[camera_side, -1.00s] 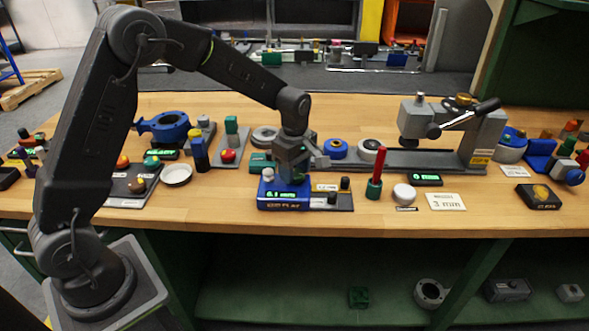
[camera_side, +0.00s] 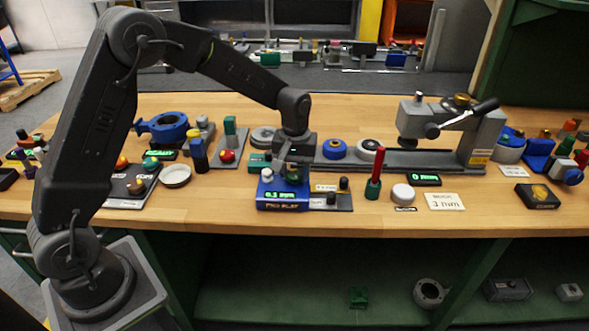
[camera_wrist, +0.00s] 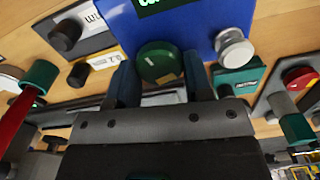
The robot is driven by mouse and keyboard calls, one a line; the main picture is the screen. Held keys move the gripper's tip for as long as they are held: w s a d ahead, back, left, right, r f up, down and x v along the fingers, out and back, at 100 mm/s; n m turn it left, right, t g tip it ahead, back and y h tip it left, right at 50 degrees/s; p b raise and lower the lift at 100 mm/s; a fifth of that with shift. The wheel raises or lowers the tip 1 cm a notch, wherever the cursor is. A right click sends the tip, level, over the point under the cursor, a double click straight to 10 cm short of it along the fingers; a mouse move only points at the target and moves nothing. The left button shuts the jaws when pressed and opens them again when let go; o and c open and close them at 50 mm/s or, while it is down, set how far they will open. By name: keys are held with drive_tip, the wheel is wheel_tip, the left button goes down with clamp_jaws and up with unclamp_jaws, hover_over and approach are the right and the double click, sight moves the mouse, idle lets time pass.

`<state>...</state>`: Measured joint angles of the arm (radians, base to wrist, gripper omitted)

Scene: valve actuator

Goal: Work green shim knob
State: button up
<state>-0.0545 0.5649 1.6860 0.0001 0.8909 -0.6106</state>
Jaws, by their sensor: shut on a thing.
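The green shim knob (camera_wrist: 158,62) is a round green cap on a blue box, seen close up in the wrist view. My gripper (camera_wrist: 160,75) has one finger on each side of it and is shut on it. In the side view, my gripper (camera_side: 294,165) points down over the blue box (camera_side: 282,195), and the knob shows as a small green patch under it. The box's green display (camera_side: 280,194) appears to read 0.1 with a unit I cannot make out. A silver knob (camera_side: 267,175) stands at the box's left corner.
A grey plate with black knobs (camera_side: 332,198) adjoins the box on the right. A red-handled green post (camera_side: 374,175) and a white round button (camera_side: 403,194) stand further right. A dark control panel (camera_side: 130,187) is to the left. The front wood strip is clear.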

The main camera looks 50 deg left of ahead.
drive_tip(key=m, duration=0.5)
drive_tip(key=shift+d+m, duration=0.1)
drive_tip(key=shift+m, duration=0.2)
drive_tip(key=m, duration=0.9)
drive_tip(key=shift+d, duration=0.1)
drive_tip(key=m, duration=0.4)
drive_tip(key=shift+m, duration=0.3)
drive_tip(key=o, duration=0.9)
drive_tip(key=shift+r, duration=0.1)
